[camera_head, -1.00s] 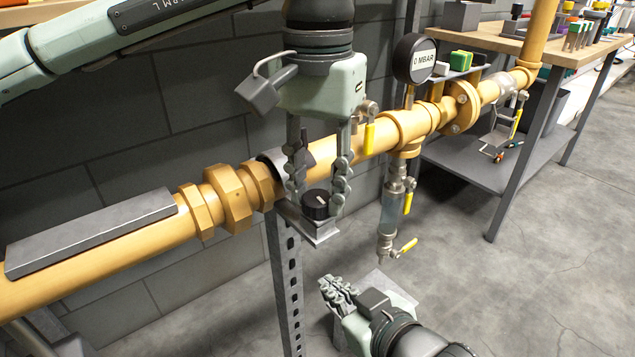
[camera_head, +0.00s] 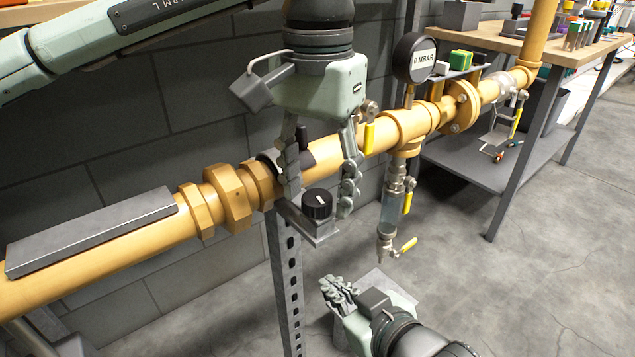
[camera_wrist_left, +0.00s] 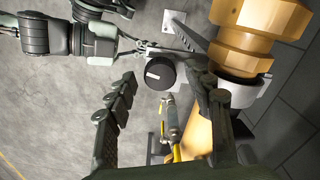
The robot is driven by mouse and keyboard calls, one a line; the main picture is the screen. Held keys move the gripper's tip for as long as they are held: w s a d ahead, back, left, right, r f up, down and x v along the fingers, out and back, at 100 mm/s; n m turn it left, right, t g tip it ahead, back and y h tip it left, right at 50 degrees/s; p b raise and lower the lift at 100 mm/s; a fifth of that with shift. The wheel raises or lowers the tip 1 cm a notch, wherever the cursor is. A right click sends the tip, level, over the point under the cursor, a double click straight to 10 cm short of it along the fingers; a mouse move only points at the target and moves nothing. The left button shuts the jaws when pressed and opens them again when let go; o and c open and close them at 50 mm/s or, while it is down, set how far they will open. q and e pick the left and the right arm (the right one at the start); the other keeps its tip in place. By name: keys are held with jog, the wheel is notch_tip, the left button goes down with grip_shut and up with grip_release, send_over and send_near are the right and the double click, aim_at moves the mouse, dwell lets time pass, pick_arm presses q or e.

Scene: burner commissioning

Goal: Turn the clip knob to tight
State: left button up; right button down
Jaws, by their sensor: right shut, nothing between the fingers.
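The clip knob (camera_head: 317,204) is a black ribbed round knob with a white mark on top. It sits on a grey bracket (camera_head: 318,232) beside the yellow pipe, under a dark clip (camera_head: 270,160) around the pipe. My left gripper (camera_head: 318,202) points down over the knob, open, with one finger on each side and apart from it. The left wrist view also shows the knob (camera_wrist_left: 160,73) beyond the spread fingers, its white mark visible. My right gripper (camera_head: 338,292) is shut and empty, low in front of the pipe.
The yellow pipe (camera_head: 380,140) runs along the grey block wall. A gauge (camera_head: 415,58) reading 0 MBAR and yellow-handled valves stand to the right. A slotted post (camera_head: 286,280) supports the bracket. A workbench (camera_head: 510,45) is at the back right.

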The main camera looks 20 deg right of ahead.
aim_at(318, 197)
pick_arm(q)
jog(key=shift+r, duration=0.1)
notch_tip(318, 197, up, 12)
dwell(0.5)
dwell(0.5)
